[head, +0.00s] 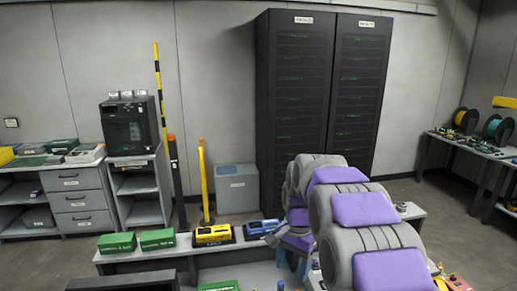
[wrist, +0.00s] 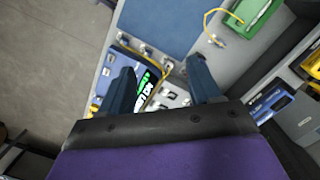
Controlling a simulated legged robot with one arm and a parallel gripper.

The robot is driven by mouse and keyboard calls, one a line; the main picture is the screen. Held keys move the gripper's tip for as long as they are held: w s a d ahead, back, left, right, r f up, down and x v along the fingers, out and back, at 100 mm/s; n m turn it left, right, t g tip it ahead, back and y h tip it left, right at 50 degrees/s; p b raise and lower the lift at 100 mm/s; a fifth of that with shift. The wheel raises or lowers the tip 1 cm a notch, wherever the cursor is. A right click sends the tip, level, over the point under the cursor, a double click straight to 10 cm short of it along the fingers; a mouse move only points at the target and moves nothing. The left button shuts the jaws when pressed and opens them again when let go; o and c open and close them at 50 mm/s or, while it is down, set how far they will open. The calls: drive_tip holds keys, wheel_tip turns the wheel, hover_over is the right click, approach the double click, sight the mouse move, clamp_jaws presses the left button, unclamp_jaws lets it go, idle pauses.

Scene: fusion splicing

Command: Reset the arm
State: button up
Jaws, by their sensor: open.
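My arm, grey with purple panels, shows large in the head view at the lower right, folded in front of the workbench. In the wrist view my gripper (wrist: 160,85) is open, with two dark blue fingers apart and pointing away from the camera. Nothing is held between them. Beyond the fingers lies a bench top with a dark blue device (wrist: 125,68) that has a lit green and white screen. I cannot tell from the wrist view whether the fingers touch anything.
A bench (head: 185,255) in front holds green boxes (head: 117,243), a yellow device (head: 213,235) and a blue device (head: 262,227). Behind stand black server racks (head: 305,90) and a grey bin (head: 237,188). A side table (head: 470,146) with cable spools stands at right. Open floor (head: 420,190) lies between.

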drive_tip(key=s+d+f+n, duration=0.1)
drive_tip(key=s+n, duration=0.1)
drive_tip(key=s, duration=1)
drive_tip(key=s+d+f+n, duration=0.1)
drive_tip(key=s+d+n, duration=0.1)
drive_tip(key=s, duration=1)
drive_tip(key=s+d+f+n, duration=0.1)
drive_tip(key=s+n, duration=0.3)
drive_tip(key=s, duration=0.9)
drive_tip(key=shift+d+g+h+b, duration=0.3)
drive_tip(key=shift+d+g+h, duration=0.1)
drive_tip(key=shift+d, duration=0.1)
